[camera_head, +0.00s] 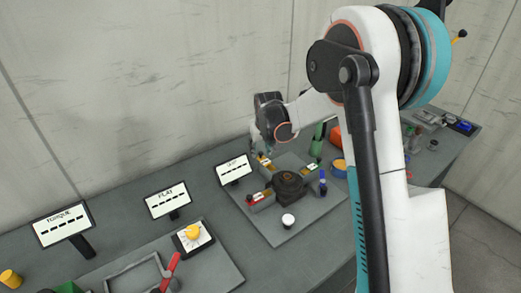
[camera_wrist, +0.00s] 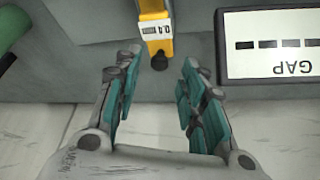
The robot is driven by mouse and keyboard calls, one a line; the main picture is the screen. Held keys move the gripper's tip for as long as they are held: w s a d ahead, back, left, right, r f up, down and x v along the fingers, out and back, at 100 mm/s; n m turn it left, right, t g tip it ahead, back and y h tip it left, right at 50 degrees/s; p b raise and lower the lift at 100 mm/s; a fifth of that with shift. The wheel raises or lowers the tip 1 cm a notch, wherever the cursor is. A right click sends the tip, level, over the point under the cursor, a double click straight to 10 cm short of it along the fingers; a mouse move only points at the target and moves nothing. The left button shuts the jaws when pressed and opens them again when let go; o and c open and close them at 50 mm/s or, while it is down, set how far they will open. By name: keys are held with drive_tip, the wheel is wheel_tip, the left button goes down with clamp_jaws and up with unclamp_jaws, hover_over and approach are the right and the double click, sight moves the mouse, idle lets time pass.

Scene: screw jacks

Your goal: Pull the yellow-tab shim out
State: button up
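The yellow-tab shim (camera_wrist: 155,32) shows at the top middle of the wrist view, with a small "0.1"-like label and a dark round knob at its near end. My gripper (camera_wrist: 159,66) is open, with its two teal-padded fingers on either side of the knob's line. The knob appears between or just beyond the fingertips; I cannot tell the depth, and nothing is gripped. In the head view the yellow shim (camera_head: 265,162) lies on the far side of the dark round jack (camera_head: 289,185), and my wrist hangs close above it.
The GAP display (camera_head: 234,169) stands close beside my gripper; it also shows in the wrist view (camera_wrist: 268,44). The wall is close behind.

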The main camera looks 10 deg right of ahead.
drive_tip(key=v, duration=1)
drive_tip(key=shift+r, duration=0.35)
drive_tip(key=shift+s, duration=0.1)
drive_tip(key=shift+s, duration=0.1)
drive_tip(key=s+d+r+t+b, duration=0.1)
drive_tip(key=s+r, duration=0.3)
drive_tip(key=s, duration=0.6)
drive_tip(key=s+r, duration=0.4)
drive_tip(key=s, duration=0.5)
drive_tip(key=s+f, duration=0.2)
drive_tip(key=s, duration=0.6)
drive_tip(key=s+f+t+b, duration=0.1)
drive_tip(key=s+f, duration=0.2)
drive_tip(key=s, duration=0.5)
drive_tip(key=shift+s+d+t, duration=0.25)
drive_tip(key=shift+t, duration=0.05)
